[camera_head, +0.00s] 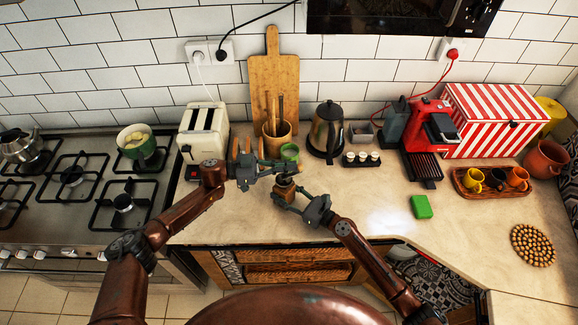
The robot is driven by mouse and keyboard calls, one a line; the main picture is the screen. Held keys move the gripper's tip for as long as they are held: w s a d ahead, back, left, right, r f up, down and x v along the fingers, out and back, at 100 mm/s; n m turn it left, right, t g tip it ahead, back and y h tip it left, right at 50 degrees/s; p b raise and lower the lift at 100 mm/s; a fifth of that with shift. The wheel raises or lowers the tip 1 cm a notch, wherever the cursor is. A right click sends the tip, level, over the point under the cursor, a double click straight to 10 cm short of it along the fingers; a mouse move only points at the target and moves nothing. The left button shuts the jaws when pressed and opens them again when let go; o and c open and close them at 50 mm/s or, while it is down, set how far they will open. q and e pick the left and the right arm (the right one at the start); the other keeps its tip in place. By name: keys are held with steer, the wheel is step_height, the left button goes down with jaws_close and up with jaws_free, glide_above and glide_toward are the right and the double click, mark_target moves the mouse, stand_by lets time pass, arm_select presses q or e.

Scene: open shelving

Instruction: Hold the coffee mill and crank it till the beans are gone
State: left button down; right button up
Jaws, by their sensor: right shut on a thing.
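The coffee mill (262,212), small with a brown wooden body and a darker top, stands upright near the counter's front edge, in the middle of the head view. My right gripper (284,203) is shut on its body from the right. Any beans inside the mill are not visible.
A green cup (289,152) and a utensil holder (277,139) stand just behind the grippers. A kettle (326,131) and a small dark tray (361,160) are behind to the right. A green sponge (421,207) lies right. The stove (75,190) is left.

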steer(key=shift+s+a, duration=0.25)
steer(key=shift+a, duration=0.05)
